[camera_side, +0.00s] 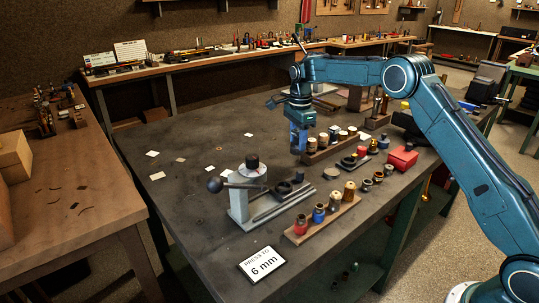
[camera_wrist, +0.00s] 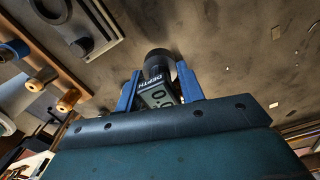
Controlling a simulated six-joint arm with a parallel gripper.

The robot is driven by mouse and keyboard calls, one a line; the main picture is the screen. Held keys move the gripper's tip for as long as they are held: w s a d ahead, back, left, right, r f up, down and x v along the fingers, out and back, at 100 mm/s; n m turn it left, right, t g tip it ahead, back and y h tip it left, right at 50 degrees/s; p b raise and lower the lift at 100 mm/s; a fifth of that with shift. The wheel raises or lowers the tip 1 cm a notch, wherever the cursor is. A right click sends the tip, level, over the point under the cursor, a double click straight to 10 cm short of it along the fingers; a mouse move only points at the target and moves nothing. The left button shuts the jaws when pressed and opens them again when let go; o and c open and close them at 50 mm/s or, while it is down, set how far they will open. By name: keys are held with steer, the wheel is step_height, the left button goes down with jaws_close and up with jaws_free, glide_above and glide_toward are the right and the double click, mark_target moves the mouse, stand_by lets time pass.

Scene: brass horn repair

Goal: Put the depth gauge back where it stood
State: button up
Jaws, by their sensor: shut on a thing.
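My gripper (camera_side: 298,142) is shut and hangs above the bench behind the press, close to the left end of the rear wooden rack. In the wrist view my gripper (camera_wrist: 158,82) has its two blue fingers on either side of the depth gauge (camera_wrist: 157,64). The gauge has a dark round body, a DEPTH label and a pale display whose digits are partly cut off by my gripper body. In the side view the gauge is hard to tell apart from the fingers. I cannot tell whether its lower end touches the bench.
The grey press (camera_side: 240,205) with a ball-ended lever stands in front. A front wooden rack (camera_side: 305,232) and the rear rack (camera_side: 315,157) hold several small parts. A red box (camera_side: 403,157) is at right. A card (camera_side: 262,264) reads "PRESS TO 6 mm". The left bench area has scattered paper scraps.

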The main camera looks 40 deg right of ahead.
steer(key=shift+f, duration=2.7)
steer(key=shift+f, duration=0.15)
steer(key=o, duration=1.3)
steer(key=shift+o, duration=0.3)
steer(key=shift+o, duration=1.2)
steer(key=shift+r, duration=3.5)
